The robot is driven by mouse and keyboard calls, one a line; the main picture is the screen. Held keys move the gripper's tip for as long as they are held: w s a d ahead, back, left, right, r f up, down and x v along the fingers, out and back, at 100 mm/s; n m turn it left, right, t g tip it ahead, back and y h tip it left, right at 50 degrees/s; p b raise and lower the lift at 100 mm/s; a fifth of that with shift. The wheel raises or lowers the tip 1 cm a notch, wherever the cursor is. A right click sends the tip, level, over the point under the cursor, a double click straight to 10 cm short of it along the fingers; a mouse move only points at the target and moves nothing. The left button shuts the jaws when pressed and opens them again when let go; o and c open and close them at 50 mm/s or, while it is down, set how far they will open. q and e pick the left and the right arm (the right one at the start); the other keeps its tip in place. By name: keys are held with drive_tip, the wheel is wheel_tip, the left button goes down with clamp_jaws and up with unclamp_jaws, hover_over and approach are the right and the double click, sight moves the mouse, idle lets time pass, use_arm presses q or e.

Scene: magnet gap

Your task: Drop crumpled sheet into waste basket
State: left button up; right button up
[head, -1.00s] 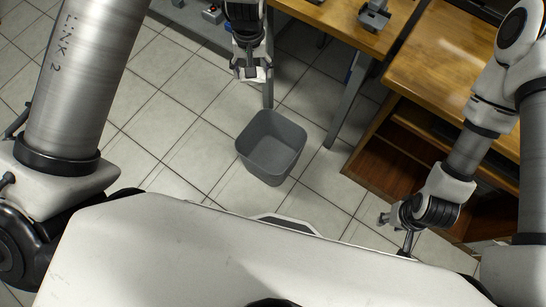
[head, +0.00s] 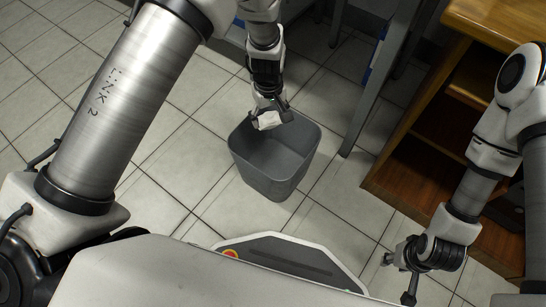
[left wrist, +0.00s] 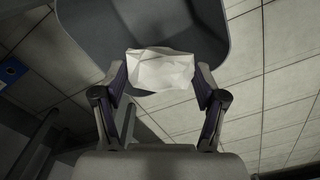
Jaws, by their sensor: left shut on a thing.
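The crumpled sheet (head: 267,120) is a small white wad. My left gripper (head: 270,108) is shut on it and holds it over the left rear part of the grey waste basket's opening in the head view. In the left wrist view the sheet (left wrist: 161,69) sits between the two fingertips, with the dark basket (left wrist: 216,22) beyond it. The waste basket (head: 275,180) stands upright on the floor, and the part of its inside that shows looks empty. My right gripper (head: 398,270) hangs at the lower right, away from the basket; its fingers are too small to read.
A wooden desk with open shelves (head: 420,190) stands to the right of the basket. A grey table leg (head: 372,90) rises behind it. The tiled floor (head: 185,185) left of the basket is clear.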

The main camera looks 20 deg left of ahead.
use_arm(q)
wheel_tip(320, 180, down, 4)
drive_tip(key=b, duration=0.3)
drive_tip(key=shift+r, duration=0.1)
use_arm(e)
wheel_tip(320, 180, down, 5)
drive_tip(key=shift+r, duration=0.2)
use_arm(q)
drive_tip(key=o, duration=0.8)
drive_tip(key=shift+c, duration=0.2)
drive_tip(key=shift+r, duration=0.1)
wheel_tip(320, 180, up, 12)
